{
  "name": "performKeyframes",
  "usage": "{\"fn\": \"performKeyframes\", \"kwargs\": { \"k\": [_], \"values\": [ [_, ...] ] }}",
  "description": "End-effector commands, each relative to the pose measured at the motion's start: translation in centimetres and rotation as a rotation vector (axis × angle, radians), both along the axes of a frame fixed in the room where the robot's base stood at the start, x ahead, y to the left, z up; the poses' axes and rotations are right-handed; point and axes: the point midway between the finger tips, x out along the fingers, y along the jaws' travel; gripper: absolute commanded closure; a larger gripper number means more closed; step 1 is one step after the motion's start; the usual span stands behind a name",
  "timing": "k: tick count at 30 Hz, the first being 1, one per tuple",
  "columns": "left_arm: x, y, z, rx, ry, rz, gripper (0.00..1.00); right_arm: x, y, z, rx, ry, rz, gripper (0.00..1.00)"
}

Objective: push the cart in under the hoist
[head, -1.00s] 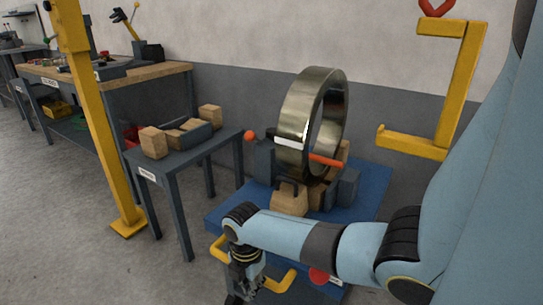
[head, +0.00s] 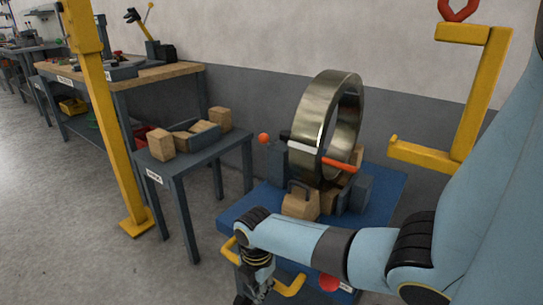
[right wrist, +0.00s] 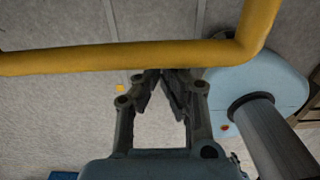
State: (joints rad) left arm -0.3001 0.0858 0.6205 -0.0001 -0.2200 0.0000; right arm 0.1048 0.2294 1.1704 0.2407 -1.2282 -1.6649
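The cart (head: 232,214) has a blue top and carries a large upright metal coil (head: 315,108) between grey and wooden blocks. Its yellow handle (head: 290,288) is at the near side and crosses the right wrist view as a bar (right wrist: 120,58). My right gripper (head: 250,292) is low at the handle. In the right wrist view its fingers (right wrist: 161,76) converge at the bar, tips together or nearly so; the bar is not seen clasped between them. The hoist's yellow C-shaped hook (head: 470,95) hangs from a red ring, right of the coil in the picture. My left gripper is out of view.
A small grey table (head: 238,148) with wooden blocks stands close left of the cart. A yellow post (head: 108,130) with a floor plate stands left of it. A workbench (head: 128,80) is behind. The floor at left is clear.

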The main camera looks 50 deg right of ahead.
Motion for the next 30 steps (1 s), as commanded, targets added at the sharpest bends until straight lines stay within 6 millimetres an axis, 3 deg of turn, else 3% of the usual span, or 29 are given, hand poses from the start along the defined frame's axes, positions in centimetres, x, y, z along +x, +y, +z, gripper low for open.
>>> {"fn": "performKeyframes", "kwargs": {
  "k": [20, 30],
  "values": [
    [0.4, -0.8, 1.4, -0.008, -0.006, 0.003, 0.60, 0.0, 4.1, 0.1, 0.001, 0.000, 0.000, 1.00],
    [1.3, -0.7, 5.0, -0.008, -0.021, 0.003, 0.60, 0.1, 4.1, 3.9, 0.001, -0.003, 0.000, 1.00]
  ]
}}
